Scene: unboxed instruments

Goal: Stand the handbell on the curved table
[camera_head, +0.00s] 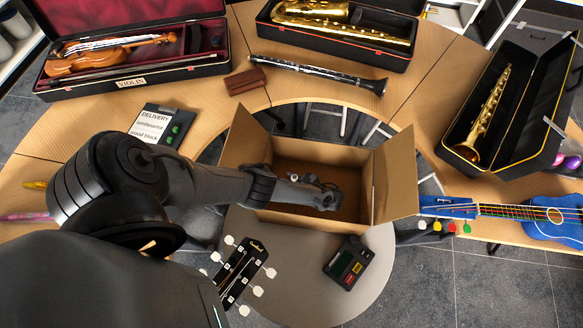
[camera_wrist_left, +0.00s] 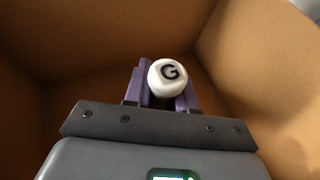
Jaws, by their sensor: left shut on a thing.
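The handbell (camera_wrist_left: 168,77) shows in the left wrist view as a round white knob marked with a black G. It sits between the two purple fingers of my left gripper (camera_wrist_left: 163,90), which is shut on it. The rest of the bell is hidden below the knob. In the head view my left gripper (camera_head: 326,198) is inside the open cardboard box (camera_head: 393,175), and the bell cannot be made out there. The curved table (camera_head: 420,75) arcs around the box. My right gripper is not in view.
A tuner (camera_head: 347,263) lies on the grey round surface. Bare wood shows at the left and upper right.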

